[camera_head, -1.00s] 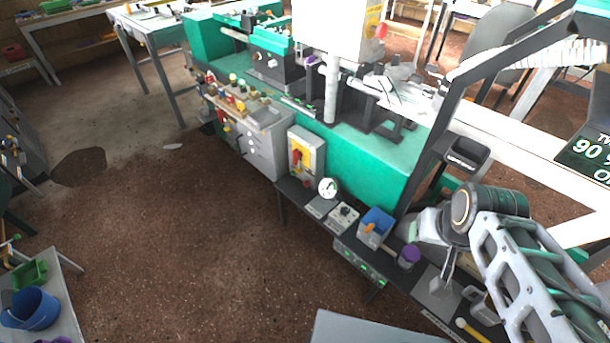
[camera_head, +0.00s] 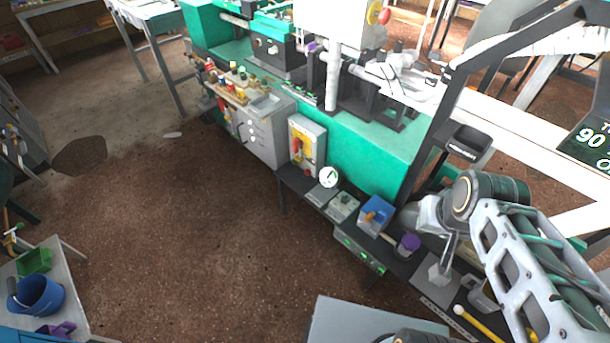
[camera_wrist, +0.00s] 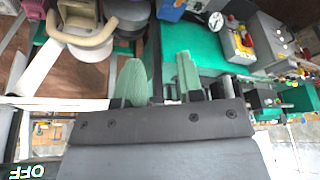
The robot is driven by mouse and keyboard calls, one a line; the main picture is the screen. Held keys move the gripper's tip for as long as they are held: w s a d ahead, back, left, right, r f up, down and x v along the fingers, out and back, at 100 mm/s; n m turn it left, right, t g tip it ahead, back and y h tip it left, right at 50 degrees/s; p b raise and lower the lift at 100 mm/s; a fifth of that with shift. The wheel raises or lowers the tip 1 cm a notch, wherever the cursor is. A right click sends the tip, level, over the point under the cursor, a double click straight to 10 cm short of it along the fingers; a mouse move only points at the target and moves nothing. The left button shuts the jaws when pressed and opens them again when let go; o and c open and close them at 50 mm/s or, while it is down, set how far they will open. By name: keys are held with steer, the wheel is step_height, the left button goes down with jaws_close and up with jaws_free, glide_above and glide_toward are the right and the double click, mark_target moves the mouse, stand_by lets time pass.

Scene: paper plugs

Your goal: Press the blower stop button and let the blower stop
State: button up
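My gripper (camera_wrist: 159,60) shows in the wrist view with two green fingers apart and nothing between them. In the head view my arm reaches in from the right, over the bench end, and the fingers cannot be made out. A red button (camera_head: 384,16) on a yellow plate is on the white cabinet (camera_head: 335,25) at the top. No label tells which control is the blower stop.
A low dark bench holds a round dial (camera_head: 328,177), a small grey control box (camera_head: 343,206), a blue bin (camera_head: 376,214) and a purple-topped jar (camera_head: 408,243). A black frame post (camera_head: 430,145) rises beside my arm.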

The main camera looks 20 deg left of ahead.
jaws_close()
stand_by(1.2)
